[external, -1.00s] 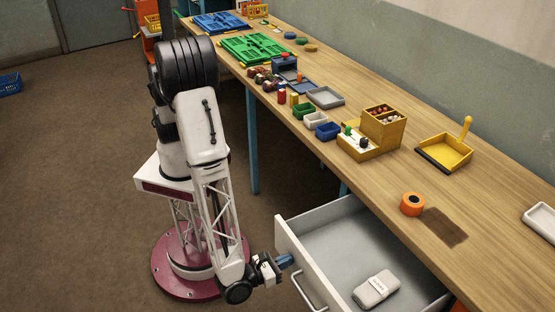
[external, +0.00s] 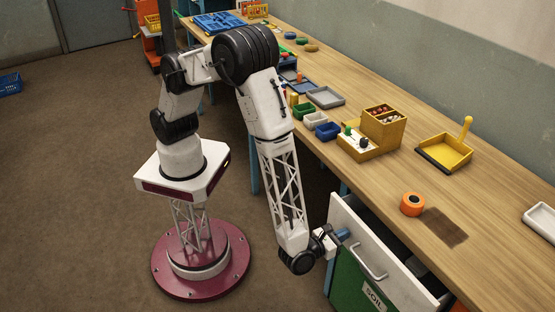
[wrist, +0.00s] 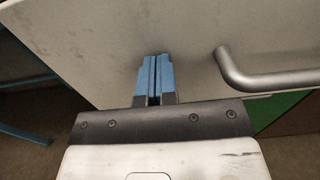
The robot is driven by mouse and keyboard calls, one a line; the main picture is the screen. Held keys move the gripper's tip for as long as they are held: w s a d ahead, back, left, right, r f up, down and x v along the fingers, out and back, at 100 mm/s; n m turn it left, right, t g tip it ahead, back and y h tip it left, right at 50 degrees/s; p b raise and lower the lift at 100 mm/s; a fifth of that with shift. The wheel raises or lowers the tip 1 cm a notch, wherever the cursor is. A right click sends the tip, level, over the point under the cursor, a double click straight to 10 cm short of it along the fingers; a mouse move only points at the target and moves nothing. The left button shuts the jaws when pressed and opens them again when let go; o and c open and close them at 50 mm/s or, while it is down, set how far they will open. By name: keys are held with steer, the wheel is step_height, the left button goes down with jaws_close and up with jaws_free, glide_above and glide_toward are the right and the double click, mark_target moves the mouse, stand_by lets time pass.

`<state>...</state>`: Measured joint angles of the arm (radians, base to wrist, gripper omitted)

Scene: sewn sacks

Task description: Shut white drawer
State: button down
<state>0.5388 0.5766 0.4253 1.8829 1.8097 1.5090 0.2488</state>
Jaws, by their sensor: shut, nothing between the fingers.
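In the wrist view the blue fingers (wrist: 154,75) are together against or very near the white front (wrist: 190,35). The grey bar handle (wrist: 270,80) is to their right.
A green panel labelled SOIL (external: 370,293) is below the drawer. On the wooden bench (external: 370,185) are an orange tape roll (external: 412,204), a yellow dustpan (external: 445,152), a yellow box (external: 380,130) and small trays. Open floor lies left of my base.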

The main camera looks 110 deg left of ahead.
steer(key=x, duration=0.8)
steer(key=shift+w+a+f, duration=0.1)
steer(key=shift+w+a, duration=0.1)
steer(key=shift+a, duration=0.05)
steer(key=shift+w+a, duration=0.2)
steer(key=shift+w, duration=0.05)
steer(key=shift+w+a, duration=0.1)
steer(key=v, duration=1.5)
steer(key=shift+a, duration=0.1)
